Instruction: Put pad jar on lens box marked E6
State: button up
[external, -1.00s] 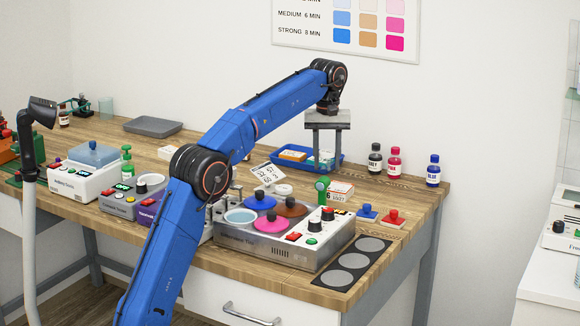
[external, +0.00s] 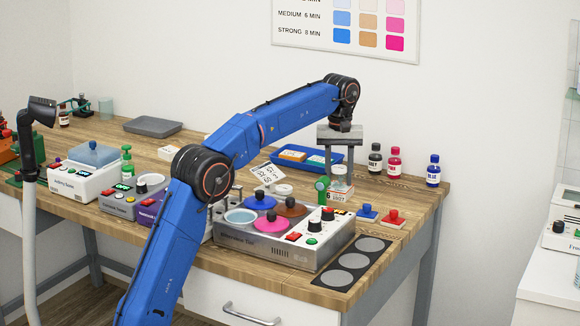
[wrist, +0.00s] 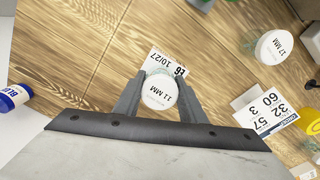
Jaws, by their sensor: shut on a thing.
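My gripper (external: 339,166) points straight down at the right part of the bench. It is shut on a small clear jar (wrist: 160,92) with a white lid reading "11 MM", one finger on each side. The lens box marked E6 (external: 342,192) is under the jar, with an orange-red band in the external view. In the wrist view its white label (wrist: 166,66) reads "E6 10/27" and shows beyond the lid; the jar hides much of the box. The jar is upright, right at the box's top; I cannot tell whether it touches.
A heated unit with coloured lids (external: 271,224) stands in front to the left. A blue tray (external: 291,160) lies behind. Small bottles (external: 394,162) stand behind to the right. Another lid reads "17 MM" (wrist: 275,48).

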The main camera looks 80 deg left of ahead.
aim_at(339, 168)
jog(key=o, duration=1.1)
jog(key=shift+c, duration=0.2)
jog(key=shift+r, duration=2.1)
